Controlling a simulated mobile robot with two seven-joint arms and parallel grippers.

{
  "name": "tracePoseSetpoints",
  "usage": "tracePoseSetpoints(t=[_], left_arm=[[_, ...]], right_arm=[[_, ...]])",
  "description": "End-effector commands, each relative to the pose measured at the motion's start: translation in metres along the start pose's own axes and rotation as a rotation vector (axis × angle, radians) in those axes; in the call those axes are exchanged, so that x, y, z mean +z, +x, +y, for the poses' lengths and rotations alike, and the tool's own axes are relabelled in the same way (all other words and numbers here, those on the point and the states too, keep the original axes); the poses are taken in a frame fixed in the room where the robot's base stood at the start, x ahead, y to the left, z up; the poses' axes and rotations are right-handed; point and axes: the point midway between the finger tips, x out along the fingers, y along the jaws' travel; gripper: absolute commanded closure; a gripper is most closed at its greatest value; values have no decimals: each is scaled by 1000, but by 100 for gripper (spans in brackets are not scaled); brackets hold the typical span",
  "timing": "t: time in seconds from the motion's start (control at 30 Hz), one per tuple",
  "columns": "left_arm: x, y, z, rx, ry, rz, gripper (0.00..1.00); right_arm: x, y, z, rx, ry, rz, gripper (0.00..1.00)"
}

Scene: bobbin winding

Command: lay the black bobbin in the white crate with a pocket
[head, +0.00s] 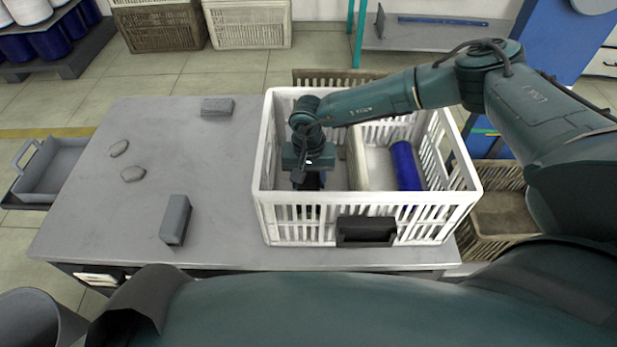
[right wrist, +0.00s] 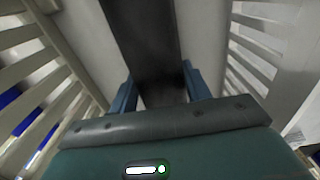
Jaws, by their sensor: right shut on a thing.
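The white crate (head: 290,232) stands on the grey table, with a black pocket (head: 367,231) on its front wall. A light divider (head: 357,155) splits it inside. My right gripper (head: 308,180) reaches down into the left compartment. In the right wrist view its blue fingers (right wrist: 160,92) are shut on a long dark thing, which I take for the black bobbin (right wrist: 145,40). Slatted crate walls show on both sides of it there. Whether the bobbin touches the crate floor I cannot tell. My left gripper is not in view.
A blue bobbin (head: 406,165) lies in the right compartment.

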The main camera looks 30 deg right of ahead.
Motion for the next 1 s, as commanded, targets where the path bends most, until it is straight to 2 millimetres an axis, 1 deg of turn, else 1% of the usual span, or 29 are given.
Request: tracePoseSetpoints(t=[0.03, 0.3, 0.5, 0.63, 0.77, 1.0], left_arm=[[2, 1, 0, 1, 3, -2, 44], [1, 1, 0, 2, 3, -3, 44], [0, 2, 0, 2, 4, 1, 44], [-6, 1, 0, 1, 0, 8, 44], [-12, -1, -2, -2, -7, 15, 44], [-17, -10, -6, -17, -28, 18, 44]], right_arm=[[0, 2, 0, 0, 0, 0, 52], [0, 1, 0, 1, 1, 0, 31], [0, 1, 0, 1, 1, 0, 31], [0, -6, 0, 0, 1, 0, 31], [-1, -28, 0, -2, 1, 2, 31], [-1, -80, 0, -2, 1, 1, 31]])
